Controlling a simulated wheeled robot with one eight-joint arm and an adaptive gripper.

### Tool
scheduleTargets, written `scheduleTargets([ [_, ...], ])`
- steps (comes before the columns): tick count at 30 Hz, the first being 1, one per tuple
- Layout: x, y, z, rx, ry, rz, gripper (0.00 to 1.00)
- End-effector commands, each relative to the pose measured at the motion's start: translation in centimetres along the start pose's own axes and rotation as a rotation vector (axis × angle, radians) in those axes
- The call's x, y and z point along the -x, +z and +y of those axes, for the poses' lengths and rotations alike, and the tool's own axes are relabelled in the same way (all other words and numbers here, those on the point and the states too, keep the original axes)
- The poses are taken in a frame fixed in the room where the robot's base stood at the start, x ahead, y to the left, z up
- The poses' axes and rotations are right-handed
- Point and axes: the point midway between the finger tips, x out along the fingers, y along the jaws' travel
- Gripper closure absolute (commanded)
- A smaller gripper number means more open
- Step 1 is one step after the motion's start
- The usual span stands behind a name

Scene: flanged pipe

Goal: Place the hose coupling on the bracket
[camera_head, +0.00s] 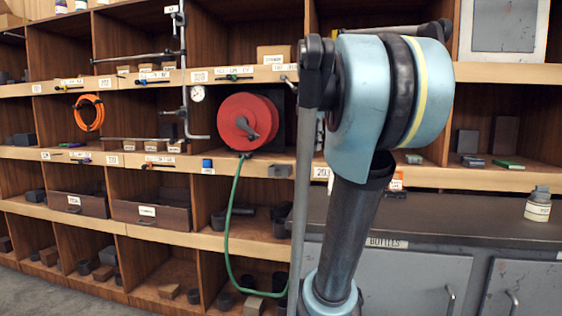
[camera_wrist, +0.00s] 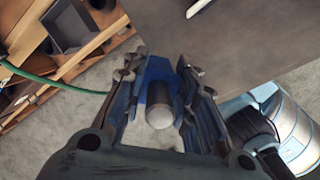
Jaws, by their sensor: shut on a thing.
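In the wrist view my gripper (camera_wrist: 162,62) is shut on the hose coupling (camera_wrist: 159,98), a dark cylinder with a pale rounded end, between the two fingers. A blue part shows just behind it. The green hose (camera_wrist: 62,84) comes in from the left and passes out of sight at the left finger. In the head view the green hose (camera_head: 229,215) hangs from the red reel (camera_head: 246,122) and loops down behind my arm. My gripper is hidden there. A small blue piece (camera_head: 207,163) sits at a shelf edge left of the reel; I cannot tell whether it is the bracket.
Wooden shelving (camera_head: 150,75) with bins and small parts fills the left and back. A grey counter (camera_head: 440,215) over cabinets stands at the right, with a labelled jar (camera_head: 538,205) on it. The counter's corner lies close to my gripper in the wrist view. Bare floor shows below.

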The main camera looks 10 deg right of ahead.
Motion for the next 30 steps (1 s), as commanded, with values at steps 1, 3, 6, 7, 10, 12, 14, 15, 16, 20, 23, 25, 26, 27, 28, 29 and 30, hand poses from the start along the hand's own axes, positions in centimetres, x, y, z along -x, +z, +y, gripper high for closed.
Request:
scheduleTargets([
  [1,-0.4,0.0,0.4,-0.005,0.031,-0.003,1.0],
  [3,-0.9,-0.1,1.1,-0.011,0.077,-0.007,1.0],
  [6,-1.2,0.0,2.4,-0.013,0.105,-0.01,1.0],
  [7,-1.3,0.1,2.9,-0.014,0.104,-0.01,1.0],
  [10,-1.6,0.1,4.2,-0.012,0.103,-0.009,1.0],
  [12,-1.8,0.2,5.2,-0.013,0.103,-0.009,1.0],
  [14,-2.0,0.2,6.2,-0.012,0.103,-0.009,1.0],
  [15,-2.1,0.2,6.8,-0.01,0.103,-0.009,1.0],
  [16,-2.2,0.2,7.3,-0.01,0.102,-0.009,1.0],
  [20,-2.7,0.4,9.6,-0.01,0.102,-0.009,1.0],
  [23,-3.1,0.5,11.4,-0.011,0.102,-0.009,1.0],
  [25,-3.4,0.5,12.6,-0.011,0.102,-0.009,1.0],
  [26,-3.5,0.6,13.1,-0.01,0.102,-0.009,1.0],
  [27,-3.6,0.6,13.8,-0.01,0.102,-0.009,1.0],
  [28,-3.8,0.7,14.3,-0.011,0.102,-0.009,1.0],
  [29,-3.9,0.7,14.9,-0.011,0.102,-0.009,1.0],
  [30,-4.0,0.8,15.5,-0.012,0.102,-0.009,1.0],
])
